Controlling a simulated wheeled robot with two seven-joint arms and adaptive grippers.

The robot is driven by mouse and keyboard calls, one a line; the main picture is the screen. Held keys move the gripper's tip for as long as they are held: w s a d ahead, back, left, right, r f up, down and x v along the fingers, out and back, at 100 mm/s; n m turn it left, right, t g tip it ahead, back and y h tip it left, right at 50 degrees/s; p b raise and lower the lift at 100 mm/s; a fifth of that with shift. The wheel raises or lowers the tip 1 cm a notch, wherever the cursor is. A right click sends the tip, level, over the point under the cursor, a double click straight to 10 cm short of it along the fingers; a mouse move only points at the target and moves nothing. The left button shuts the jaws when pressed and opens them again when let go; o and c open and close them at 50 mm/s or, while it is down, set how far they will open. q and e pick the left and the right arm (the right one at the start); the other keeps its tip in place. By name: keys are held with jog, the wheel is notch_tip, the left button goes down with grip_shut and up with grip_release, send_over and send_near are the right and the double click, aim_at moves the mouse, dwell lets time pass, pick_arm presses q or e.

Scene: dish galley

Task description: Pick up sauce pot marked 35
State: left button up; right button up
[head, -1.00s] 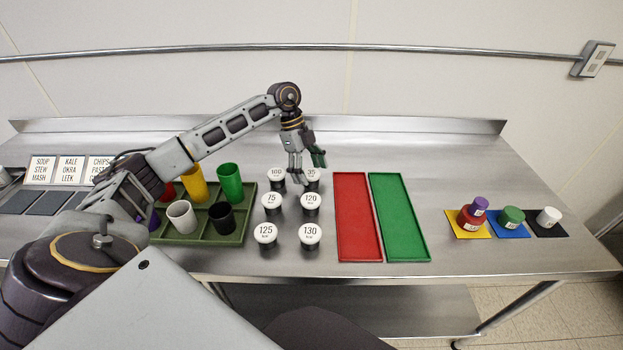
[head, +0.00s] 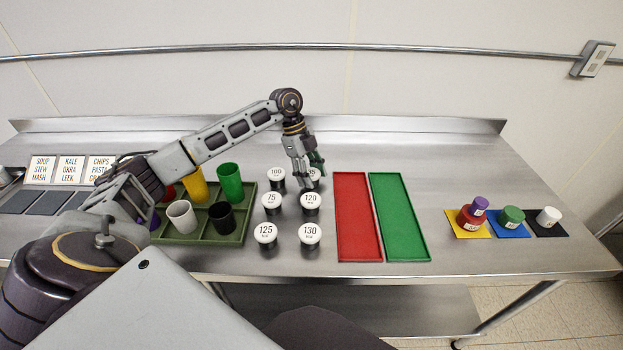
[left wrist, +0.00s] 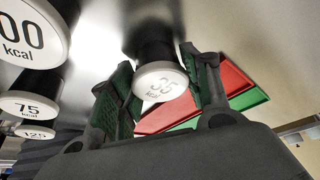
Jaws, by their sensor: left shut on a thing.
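The sauce pot marked 35 (left wrist: 160,82) has a white lid and a dark body. In the left wrist view it is between the two green-padded fingers of my left gripper (left wrist: 165,90), which is shut on it. In the head view the pot (head: 315,173) is at the back right of the pot group, partly hidden by the fingers of my left gripper (head: 310,175). I cannot tell whether the pot still touches the counter. My right gripper is in neither view.
Close by stand pots marked 100 (head: 277,175), 75 (head: 271,198), 120 (head: 311,200), 125 (head: 265,233) and 130 (head: 310,234). A red tray (head: 358,220) and green tray (head: 400,220) lie to the right. A green crate (head: 200,238) with cups stands left.

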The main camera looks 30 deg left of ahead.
aim_at(311, 173)
pick_arm(q)
jog(key=shift+c, duration=1)
jog(key=shift+r, duration=0.75)
notch_tip(311, 173, up, 7)
jog(key=shift+f, duration=0.1)
jog(key=shift+r, duration=0.85)
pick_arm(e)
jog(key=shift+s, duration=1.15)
